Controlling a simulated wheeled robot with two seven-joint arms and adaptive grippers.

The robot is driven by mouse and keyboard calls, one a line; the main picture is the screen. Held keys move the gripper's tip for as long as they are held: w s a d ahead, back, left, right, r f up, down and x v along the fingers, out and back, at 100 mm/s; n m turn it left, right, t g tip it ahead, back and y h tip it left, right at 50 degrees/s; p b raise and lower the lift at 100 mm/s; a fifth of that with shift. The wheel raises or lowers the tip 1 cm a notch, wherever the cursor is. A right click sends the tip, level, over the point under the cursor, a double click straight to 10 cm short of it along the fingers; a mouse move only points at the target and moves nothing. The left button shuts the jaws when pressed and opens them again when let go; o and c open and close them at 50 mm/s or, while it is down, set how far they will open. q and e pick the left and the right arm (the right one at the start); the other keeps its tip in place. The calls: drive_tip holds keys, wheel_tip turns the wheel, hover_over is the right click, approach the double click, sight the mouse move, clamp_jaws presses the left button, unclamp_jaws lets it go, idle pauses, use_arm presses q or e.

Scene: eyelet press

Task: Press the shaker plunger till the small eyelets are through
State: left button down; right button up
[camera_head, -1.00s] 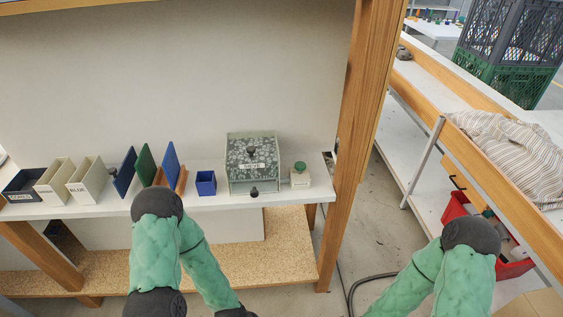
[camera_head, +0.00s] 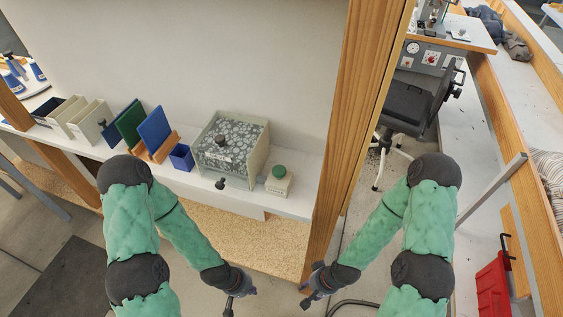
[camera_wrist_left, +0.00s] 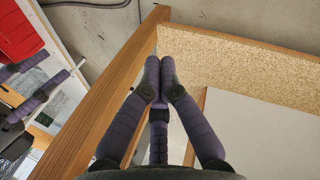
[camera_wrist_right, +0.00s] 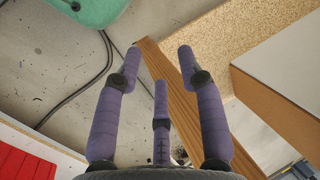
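A grey box (camera_head: 206,172) with a speckled grey-and-white top stands on the white shelf in the head view. A dark knob (camera_head: 221,140) sits on its top and another dark knob (camera_head: 221,183) at its front. Beside it on the right is a small cream block (camera_head: 279,186) with a green round button (camera_head: 279,172). I cannot tell which knob is the plunger. My left gripper (camera_head: 237,292) is low in front of the shelf, with its fingers together and empty in the left wrist view (camera_wrist_left: 160,62). My right gripper (camera_head: 312,290) is open and empty, near the wooden post.
A wooden post (camera_head: 352,110) stands right of the shelf (camera_head: 305,187). A black chair (camera_head: 405,108) and a red bin (camera_head: 493,287) are at the right.

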use_arm(q)
drive_tip(key=shift+a, duration=0.15)
use_arm(e)
drive_tip(key=shift+s+a, duration=0.1)
drive_tip(key=shift+a, duration=0.1)
drive_tip(key=shift+o, duration=1.3)
use_arm(q)
wheel_tip(320, 180, up, 46)
drive_tip(key=m+t+h+p, duration=0.2)
drive_tip(key=m+t+p, duration=0.4)
drive_tip(key=m+p, duration=1.3)
hover_over(278, 171)
drive_tip(key=b, duration=0.1)
drive_tip(key=shift+s+m, duration=0.1)
drive_tip(key=shift+m, duration=0.4)
use_arm(e)
wheel_tip(278, 171, up, 18)
use_arm(q)
drive_tip(key=shift+f, duration=0.25)
use_arm(e)
drive_tip(key=shift+d+f, duration=0.1)
drive_tip(key=shift+f, duration=0.1)
use_arm(q)
wheel_tip(278, 171, down, 8)
drive_tip(key=b, duration=0.9)
drive_tip(key=shift+f, duration=0.25)
use_arm(e)
wheel_tip(278, 171, down, 8)
drive_tip(key=shift+f, duration=0.25)
